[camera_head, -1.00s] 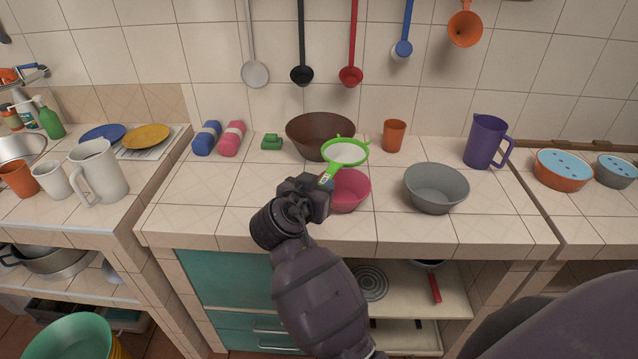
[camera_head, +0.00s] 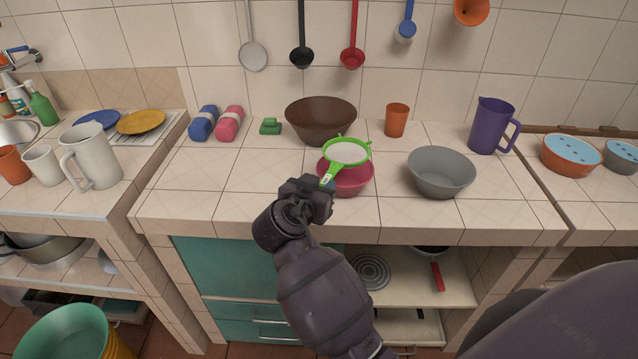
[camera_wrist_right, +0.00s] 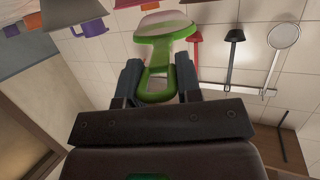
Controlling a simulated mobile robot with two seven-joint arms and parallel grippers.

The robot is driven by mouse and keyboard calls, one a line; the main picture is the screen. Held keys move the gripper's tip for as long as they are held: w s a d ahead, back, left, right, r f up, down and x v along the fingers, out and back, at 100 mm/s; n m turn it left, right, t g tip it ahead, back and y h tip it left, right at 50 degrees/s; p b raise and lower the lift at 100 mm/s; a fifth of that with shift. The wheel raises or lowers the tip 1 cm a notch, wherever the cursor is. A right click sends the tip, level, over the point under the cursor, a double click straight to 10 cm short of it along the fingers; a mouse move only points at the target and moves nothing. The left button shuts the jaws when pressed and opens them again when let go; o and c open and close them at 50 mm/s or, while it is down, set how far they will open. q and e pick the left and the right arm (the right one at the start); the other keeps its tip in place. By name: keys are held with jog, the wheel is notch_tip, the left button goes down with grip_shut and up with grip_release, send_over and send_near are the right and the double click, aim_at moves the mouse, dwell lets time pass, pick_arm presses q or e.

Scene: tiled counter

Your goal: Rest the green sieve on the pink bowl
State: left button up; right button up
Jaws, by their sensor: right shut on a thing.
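The green sieve (camera_head: 347,152) has a round pale mesh and a green handle. My right gripper (camera_head: 322,190) is shut on its handle, which also shows between the fingers in the right wrist view (camera_wrist_right: 158,86). The pink bowl (camera_head: 346,184) stands on the counter. In the head view the sieve's mesh overlaps the bowl's back part and hides some of its rim. I cannot tell whether the sieve touches the bowl. My left gripper is not in view.
A brown bowl (camera_head: 320,120) stands just behind, and a grey bowl (camera_head: 440,178) to the right. An orange cup (camera_head: 397,120) and a purple jug (camera_head: 492,128) are near the wall. The counter left of the pink bowl is clear.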

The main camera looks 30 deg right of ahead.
notch_tip(320, 180, down, 4)
jog(key=shift+r+b, duration=0.1)
jog(key=shift+b, duration=1.1)
jog(key=shift+f, duration=0.25)
jog(key=shift+f, duration=0.2)
